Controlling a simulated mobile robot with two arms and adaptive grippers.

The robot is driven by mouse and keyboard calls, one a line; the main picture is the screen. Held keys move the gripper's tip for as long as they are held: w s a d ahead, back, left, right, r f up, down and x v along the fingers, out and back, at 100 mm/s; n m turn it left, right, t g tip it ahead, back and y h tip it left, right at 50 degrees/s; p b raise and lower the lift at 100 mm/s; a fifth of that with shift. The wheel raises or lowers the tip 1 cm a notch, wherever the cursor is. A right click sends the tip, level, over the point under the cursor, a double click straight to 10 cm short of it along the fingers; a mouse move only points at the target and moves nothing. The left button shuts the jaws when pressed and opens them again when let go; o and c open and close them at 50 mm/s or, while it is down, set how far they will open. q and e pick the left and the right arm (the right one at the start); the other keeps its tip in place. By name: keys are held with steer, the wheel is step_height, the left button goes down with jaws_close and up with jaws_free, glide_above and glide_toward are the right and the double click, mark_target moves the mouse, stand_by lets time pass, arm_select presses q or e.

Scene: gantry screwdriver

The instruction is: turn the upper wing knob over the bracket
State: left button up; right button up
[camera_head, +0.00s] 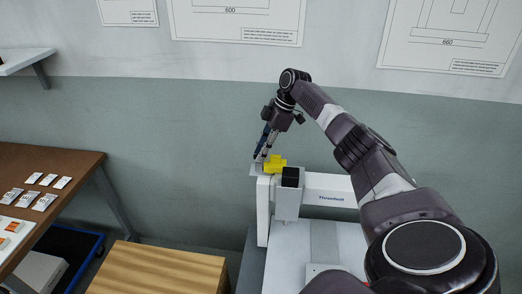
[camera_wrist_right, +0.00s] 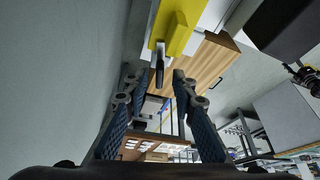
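The yellow part (camera_head: 275,163) sits on top of the white gantry, at the upper left end of its beam. In the right wrist view the yellow part (camera_wrist_right: 178,30) is at the top. A small dark, flat piece (camera_wrist_right: 160,62), possibly the wing knob, hangs below it in that picture, just ahead of my fingertips. A light grey bracket piece (camera_head: 256,170) shows beside the yellow part. My right gripper (camera_head: 262,157) points down beside the yellow part. My left gripper is not in view.
The white gantry beam (camera_head: 331,197) extends right under my right arm, with a dark-topped block (camera_head: 290,178) beside the yellow part. A wooden box (camera_head: 155,270) stands lower left. A brown table (camera_head: 62,160) with small packets is at far left. The wall is behind.

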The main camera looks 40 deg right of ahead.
steer(key=shift+d+f, duration=0.1)
steer(key=c, duration=0.6)
jaws_close()
steer(key=m+p, duration=0.1)
steer(key=p, duration=0.1)
steer(key=m+p, duration=0.1)
steer(key=p, duration=0.1)
steer(key=shift+r+m+t+h, duration=0.3)
steer(key=shift+t+h, duration=0.1)
arm_select(q)
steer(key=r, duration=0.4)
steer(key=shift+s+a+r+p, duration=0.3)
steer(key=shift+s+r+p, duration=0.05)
steer(key=shift+p, duration=0.05)
arm_select(e)
steer(key=shift+f+m, duration=0.15)
steer(key=shift+m, duration=0.25)
steer(key=o, duration=0.6)
jaws_free()
steer(key=v, duration=1.2)
steer(key=shift+a, duration=0.25)
